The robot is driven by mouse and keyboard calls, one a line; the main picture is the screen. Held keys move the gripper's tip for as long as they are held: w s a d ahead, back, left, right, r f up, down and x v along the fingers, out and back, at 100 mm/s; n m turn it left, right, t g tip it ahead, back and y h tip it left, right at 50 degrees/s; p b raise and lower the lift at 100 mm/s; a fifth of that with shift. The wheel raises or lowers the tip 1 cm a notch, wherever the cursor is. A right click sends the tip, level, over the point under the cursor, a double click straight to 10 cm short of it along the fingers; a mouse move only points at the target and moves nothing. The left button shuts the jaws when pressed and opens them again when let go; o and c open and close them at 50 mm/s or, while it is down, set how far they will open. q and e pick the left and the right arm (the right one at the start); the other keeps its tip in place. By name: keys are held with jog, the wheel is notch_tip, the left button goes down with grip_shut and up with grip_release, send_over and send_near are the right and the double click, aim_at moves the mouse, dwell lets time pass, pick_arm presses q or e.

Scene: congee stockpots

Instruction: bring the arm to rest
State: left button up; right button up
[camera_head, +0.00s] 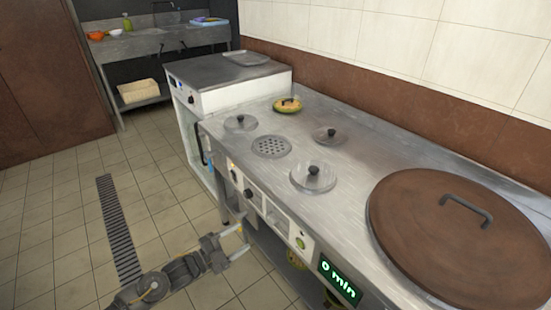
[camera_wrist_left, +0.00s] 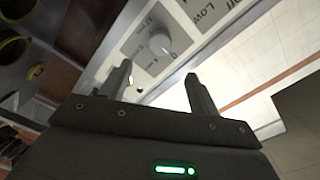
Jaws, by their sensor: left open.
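My left gripper (camera_head: 236,239) is open and empty. It is low in front of the steel stove counter (camera_head: 262,180), near the counter's front control panel. In the left wrist view its two fingers (camera_wrist_left: 158,85) stand apart, with a control knob (camera_wrist_left: 160,44) and panel markings beyond them. I cannot tell from the views how close the fingers are to the panel. My right gripper does not show in either view.
A display (camera_head: 340,282) reads "0 min". A sink table (camera_head: 150,45) stands at the back. The tiled floor (camera_head: 60,240) at left is clear.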

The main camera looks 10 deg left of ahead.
pick_arm(q)
jog(key=s+a+f+n+g+y+p, duration=0.1)
jog(key=s+a+f+n+y+p, duration=0.2)
jog(key=f, duration=0.4)
jog(key=s+a+f+n+g+y+p, duration=0.1)
jog(key=s+a+f+n+y, duration=0.15)
jog(key=s+f+n, duration=0.35)
jog(key=s+a+f+n+g+y+p, duration=0.1)
jog(key=s+a+f+g+y+p, duration=0.15)
jog(key=f, duration=0.55)
jog(key=s+d+f+n+g+y+p, duration=0.1)
jog(key=s+f, duration=0.5)
jog(key=s, duration=1.1)
jog(key=s+d+f+n+g+y+p, duration=0.1)
jog(key=s+f+n+g, duration=0.5)
jog(key=s, duration=1.2)
jog(key=g+y+p, duration=0.1)
jog(key=p, duration=0.1)
jog(key=shift+s+y+p, duration=0.15)
jog(key=shift+y+p, duration=0.2)
jog(key=shift+y, duration=0.05)
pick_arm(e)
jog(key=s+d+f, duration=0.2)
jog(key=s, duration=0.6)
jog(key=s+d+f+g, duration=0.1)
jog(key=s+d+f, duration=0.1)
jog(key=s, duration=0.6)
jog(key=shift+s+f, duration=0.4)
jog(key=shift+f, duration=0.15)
